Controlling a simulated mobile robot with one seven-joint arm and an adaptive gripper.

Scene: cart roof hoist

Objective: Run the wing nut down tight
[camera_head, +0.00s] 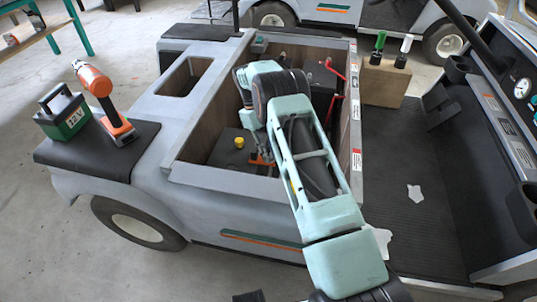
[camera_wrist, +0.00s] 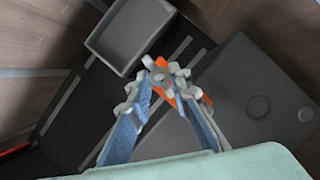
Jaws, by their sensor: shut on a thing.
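My gripper (camera_wrist: 163,84) reaches down into the cart's open bay. Its two blue-padded fingers show in the wrist view, and the tips close on a small grey wing nut (camera_wrist: 160,75). The wing nut sits over an orange bracket (camera_wrist: 190,92), which also shows in the head view (camera_head: 262,161). The bracket lies beside a dark battery-like box (camera_wrist: 245,88) with round caps. In the head view my arm hides the wing nut and most of the fingers. How far down the nut sits cannot be told.
Bay walls (camera_head: 210,178) surround the arm closely. A grey open tray (camera_wrist: 130,35) is near the fingertips. An orange drill (camera_head: 100,95) and green 12 V box (camera_head: 62,112) rest on the black rear deck.

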